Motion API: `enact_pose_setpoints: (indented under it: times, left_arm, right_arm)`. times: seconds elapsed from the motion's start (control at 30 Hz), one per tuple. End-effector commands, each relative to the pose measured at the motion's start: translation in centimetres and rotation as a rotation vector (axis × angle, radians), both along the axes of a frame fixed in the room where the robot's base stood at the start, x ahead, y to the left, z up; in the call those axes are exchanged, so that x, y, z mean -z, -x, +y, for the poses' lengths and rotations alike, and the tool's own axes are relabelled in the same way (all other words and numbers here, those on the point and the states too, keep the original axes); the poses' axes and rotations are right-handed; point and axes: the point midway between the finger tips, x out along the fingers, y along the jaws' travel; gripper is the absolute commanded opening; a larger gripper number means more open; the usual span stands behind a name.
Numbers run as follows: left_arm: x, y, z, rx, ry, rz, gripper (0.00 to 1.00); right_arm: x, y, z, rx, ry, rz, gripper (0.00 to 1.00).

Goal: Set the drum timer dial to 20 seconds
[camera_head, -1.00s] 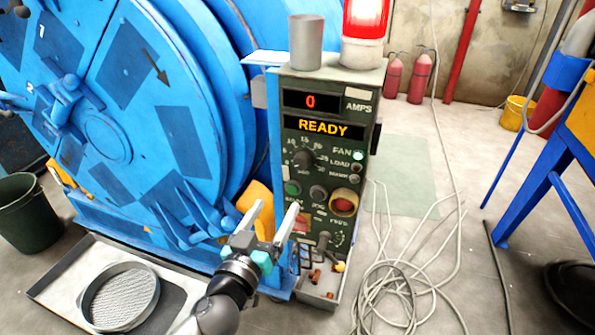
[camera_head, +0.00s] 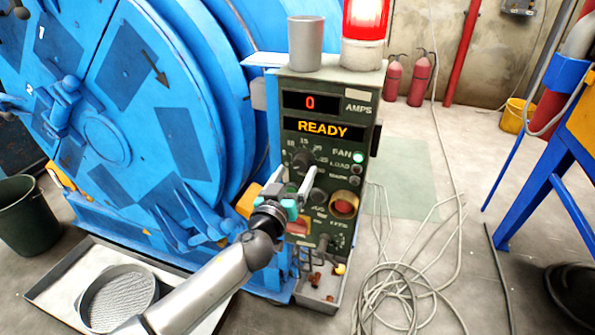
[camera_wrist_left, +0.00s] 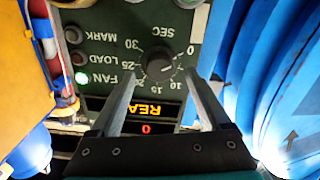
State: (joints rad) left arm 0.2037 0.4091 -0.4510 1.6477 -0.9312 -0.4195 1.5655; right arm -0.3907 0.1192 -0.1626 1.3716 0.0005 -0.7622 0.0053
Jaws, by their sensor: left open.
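The timer dial (camera_head: 303,159) is a dark round knob with a numbered scale on the green control panel (camera_head: 345,165). The dial also shows in the left wrist view (camera_wrist_left: 158,68), upside down, with marks from 0 to 30 and SEC. I cannot tell its pointer's exact setting. My left gripper (camera_head: 297,172) is in front of the panel with fingertips near the dial, partly covering its lower scale. In the left wrist view the gripper (camera_wrist_left: 160,80) is open and empty, a finger to either side of the dial and apart from it. My right gripper is not in view.
The display reads READY (camera_head: 323,129) and 0 (camera_head: 310,102). The FAN light (camera_head: 358,156) glows green. A red lamp (camera_head: 366,18) and metal cup (camera_head: 305,43) stand on top. The blue drum (camera_head: 120,90) is close on the left. Loose cable (camera_head: 395,290) lies right.

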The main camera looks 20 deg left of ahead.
Motion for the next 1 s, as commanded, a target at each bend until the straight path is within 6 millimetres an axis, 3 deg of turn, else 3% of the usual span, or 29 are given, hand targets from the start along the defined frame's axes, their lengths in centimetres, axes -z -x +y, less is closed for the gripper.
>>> enact_pose_setpoints:
  times: [0.2, 0.57, 1.0]
  left_arm:
    - [0.0, -1.7, -0.1, 0.001, 0.001, 0.000, 0.80]
    - [0.0, -2.0, -0.1, 0.001, 0.001, 0.001, 0.80]
    - [0.0, -2.0, -0.1, 0.000, 0.001, 0.001, 0.33]
  right_arm:
    - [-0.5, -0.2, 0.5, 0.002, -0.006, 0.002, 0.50]
    - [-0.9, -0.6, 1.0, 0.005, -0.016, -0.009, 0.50]
    - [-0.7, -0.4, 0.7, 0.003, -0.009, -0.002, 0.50]
